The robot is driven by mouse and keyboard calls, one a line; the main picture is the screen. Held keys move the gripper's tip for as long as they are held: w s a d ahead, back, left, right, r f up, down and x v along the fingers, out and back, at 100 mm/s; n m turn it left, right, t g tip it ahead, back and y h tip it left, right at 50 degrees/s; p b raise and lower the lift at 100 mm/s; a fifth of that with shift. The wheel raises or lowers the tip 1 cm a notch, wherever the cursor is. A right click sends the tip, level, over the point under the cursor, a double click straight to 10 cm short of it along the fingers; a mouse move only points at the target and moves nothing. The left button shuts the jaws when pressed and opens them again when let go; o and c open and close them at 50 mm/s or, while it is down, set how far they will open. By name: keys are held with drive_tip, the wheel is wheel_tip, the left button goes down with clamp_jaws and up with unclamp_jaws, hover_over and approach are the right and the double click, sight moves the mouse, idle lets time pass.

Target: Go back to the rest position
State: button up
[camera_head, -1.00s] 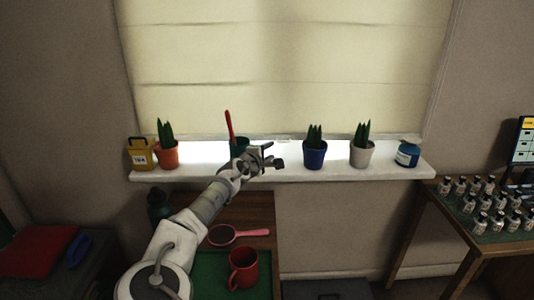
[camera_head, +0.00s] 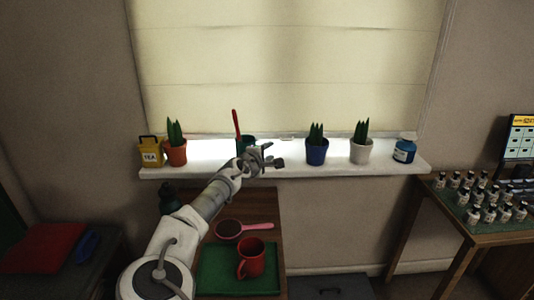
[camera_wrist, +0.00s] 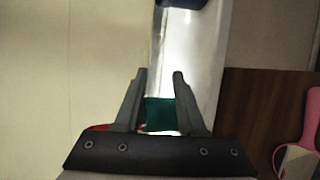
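My gripper (camera_head: 262,158) is stretched out in front of the white window sill, between the dark green pot (camera_head: 246,140) and the blue plant pot (camera_head: 316,156). In the wrist view my gripper (camera_wrist: 159,76) shows two fingers spread apart with nothing held between them. The green pot (camera_wrist: 160,114) shows beyond and between the fingers, apart from them as far as I can tell. A red stick (camera_head: 236,124) stands up from the green pot. Part of the green pot is hidden behind my arm in the head view.
The sill (camera_head: 290,170) also holds a yellow tin (camera_head: 150,156), an orange plant pot (camera_head: 176,156), a white plant pot (camera_head: 361,154) and a blue jar (camera_head: 404,153). Small bottles (camera_head: 480,195) crowd the right table.

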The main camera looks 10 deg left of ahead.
drive_tip(key=shift+s, duration=0.1)
idle(0.3)
drive_tip(key=s+d+f+m+g, duration=0.1)
drive_tip(key=s+d+m+g, duration=0.15)
drive_tip(key=d, duration=0.55)
drive_tip(key=s+d+f+m+g+h, duration=0.15)
drive_tip(key=d+m, duration=0.25)
drive_tip(key=d, duration=0.4)
drive_tip(key=s+d+f+m+g, duration=0.1)
drive_tip(key=s+d+m+g, duration=0.15)
drive_tip(key=d, duration=0.55)
drive_tip(key=s+d+m+g+y, duration=0.2)
drive_tip(key=s+d+m, duration=0.1)
drive_tip(key=s+m, duration=0.15)
drive_tip(key=s+d+r+m+g+y, duration=0.15)
drive_tip(key=s+r, duration=0.35)
drive_tip(key=s, duration=1.3)
drive_tip(key=s+r+m+y, duration=0.15)
drive_tip(key=s+r, duration=0.35)
drive_tip(key=s, duration=1.2)
wheel_tip(320, 180, up, 13)
drive_tip(key=p, duration=1.3)
drive_tip(key=shift+s+m, duration=0.35)
drive_tip(key=shift+a+h, duration=0.1)
drive_tip(key=shift+h, duration=0.15)
